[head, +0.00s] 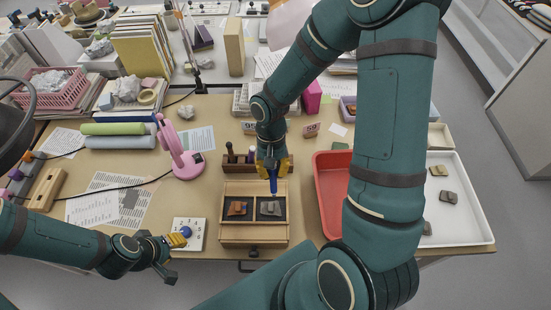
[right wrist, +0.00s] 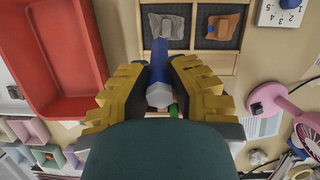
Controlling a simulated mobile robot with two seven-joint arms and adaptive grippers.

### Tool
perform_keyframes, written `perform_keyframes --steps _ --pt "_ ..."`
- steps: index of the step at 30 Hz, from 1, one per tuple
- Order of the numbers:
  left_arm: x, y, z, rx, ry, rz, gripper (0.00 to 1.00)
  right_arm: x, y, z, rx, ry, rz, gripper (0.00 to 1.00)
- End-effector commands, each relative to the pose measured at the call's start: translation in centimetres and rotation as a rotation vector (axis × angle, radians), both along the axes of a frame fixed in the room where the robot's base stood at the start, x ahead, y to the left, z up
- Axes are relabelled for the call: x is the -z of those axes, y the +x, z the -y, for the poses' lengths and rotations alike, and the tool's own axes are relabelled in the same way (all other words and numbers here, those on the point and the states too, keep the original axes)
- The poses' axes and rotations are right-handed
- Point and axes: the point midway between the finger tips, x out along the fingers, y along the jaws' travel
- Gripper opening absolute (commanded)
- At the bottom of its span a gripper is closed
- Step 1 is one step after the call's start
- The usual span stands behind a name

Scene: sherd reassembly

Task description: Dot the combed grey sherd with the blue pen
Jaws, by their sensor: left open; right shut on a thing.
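A grey sherd (head: 270,208) lies in the right compartment of a small wooden tray (head: 254,232); it also shows in the right wrist view (right wrist: 167,25). Its combing is too small to make out. A brown sherd (head: 237,208) lies in the left compartment. My right gripper (head: 272,166) is shut on the blue pen (head: 273,184), which points down just behind the grey sherd. In the right wrist view the pen (right wrist: 159,72) sits between the yellow fingers, its far end towards the grey sherd; contact cannot be told. My left gripper (head: 173,258) is open and empty.
A white numbered pad with a blue button (head: 186,231) is beside my left gripper. A white tray (head: 470,225) at right holds several sherds. A wooden rack (head: 240,168) stands behind.

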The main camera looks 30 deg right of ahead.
Motion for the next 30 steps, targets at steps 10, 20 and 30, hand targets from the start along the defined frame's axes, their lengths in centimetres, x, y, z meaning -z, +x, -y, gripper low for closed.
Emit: perform_keyframes --steps 10,20,30 --pt "-1.5 0.1 -0.1 -0.002 -0.002 0.004 0.37 -1.2 -1.7 0.6 0.136 0.029 -0.07 0.0" --pt "0.9 0.2 0.0 -0.003 0.002 0.003 0.37 1.6 -1.6 0.6 0.134 0.029 -0.069 0.0" --pt "3.3 0.3 0.1 -0.004 0.007 0.002 0.37 4.4 -1.6 0.6 0.133 0.028 -0.068 0.0"
